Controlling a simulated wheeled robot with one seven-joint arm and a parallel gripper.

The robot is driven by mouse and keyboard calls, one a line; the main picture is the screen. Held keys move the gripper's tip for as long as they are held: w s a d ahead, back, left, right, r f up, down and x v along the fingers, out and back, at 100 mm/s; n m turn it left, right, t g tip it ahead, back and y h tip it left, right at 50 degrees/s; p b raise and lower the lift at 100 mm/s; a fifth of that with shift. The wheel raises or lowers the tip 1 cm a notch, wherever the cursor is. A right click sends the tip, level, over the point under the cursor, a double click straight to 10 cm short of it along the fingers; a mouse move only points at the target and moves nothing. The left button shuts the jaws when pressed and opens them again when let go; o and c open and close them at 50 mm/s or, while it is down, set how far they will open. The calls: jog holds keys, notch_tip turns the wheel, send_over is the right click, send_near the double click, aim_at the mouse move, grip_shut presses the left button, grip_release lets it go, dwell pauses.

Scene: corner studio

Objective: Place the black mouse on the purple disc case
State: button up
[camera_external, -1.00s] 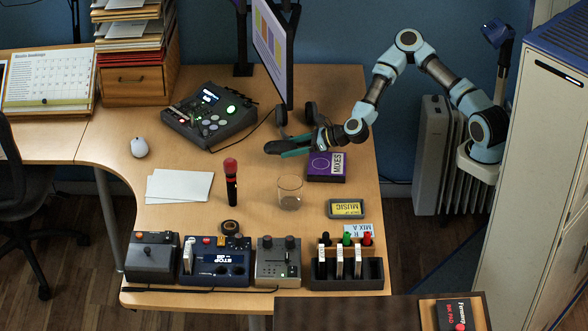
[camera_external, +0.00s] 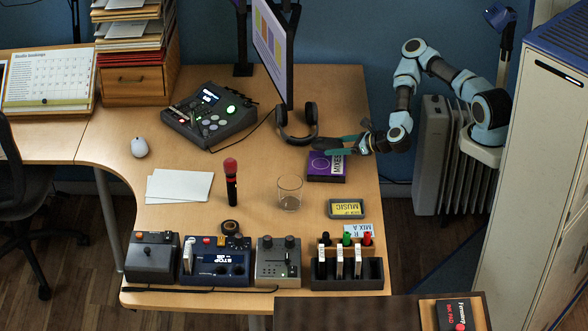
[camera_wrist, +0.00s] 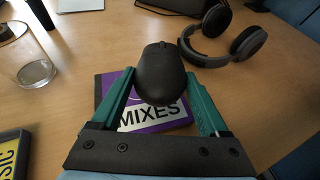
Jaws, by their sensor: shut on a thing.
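The black mouse (camera_wrist: 160,75) is between the two green fingers of my gripper (camera_wrist: 157,80) in the wrist view. The fingers are shut on its sides. The purple disc case (camera_wrist: 148,118), marked MIXES, lies behind and below the mouse there, partly covered by it. In the external view the case (camera_external: 325,167) lies flat near the table's right side. My gripper (camera_external: 338,144) is just above its far edge in that picture. The mouse is hard to make out there. I cannot tell how high it is above the case.
Black headphones (camera_external: 298,125) stand behind and left of the case. A clear glass (camera_external: 289,193) is left in front of it, and a yellow-labelled MUSIC case (camera_external: 346,209) in front. The monitor (camera_external: 273,50) rises behind.

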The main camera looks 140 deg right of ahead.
aim_at(336, 161)
jog(key=shift+f, duration=1.8)
jog(key=shift+f, duration=0.2)
jog(key=o, duration=1.3)
jog(key=shift+r, duration=0.1)
